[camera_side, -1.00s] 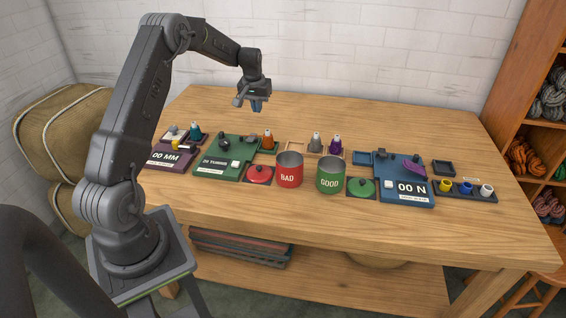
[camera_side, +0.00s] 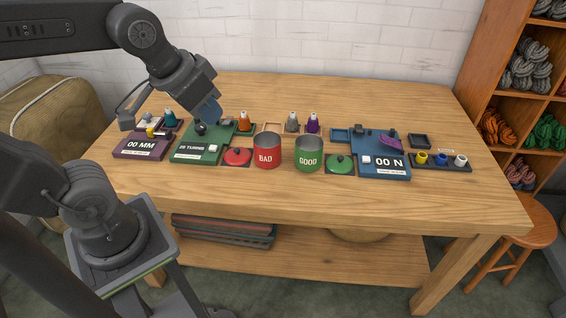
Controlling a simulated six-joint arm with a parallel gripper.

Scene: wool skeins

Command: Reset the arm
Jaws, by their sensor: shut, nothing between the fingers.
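My gripper (camera_side: 207,112) is shut and empty. It points down above the back of the green station marked "TURNS" (camera_side: 196,152), at the left of the wooden table. From this view I cannot tell how far above the station it hangs, and it hides part of the table behind it. My arm reaches in from the upper left.
A purple "00 MM" station (camera_side: 141,148) stands at the left. The red "BAD" can (camera_side: 267,152) and green "GOOD" can (camera_side: 309,154) stand open mid-table, lids beside them. A blue "00 N" station (camera_side: 384,168) is at right. The table's front strip (camera_side: 300,200) is clear.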

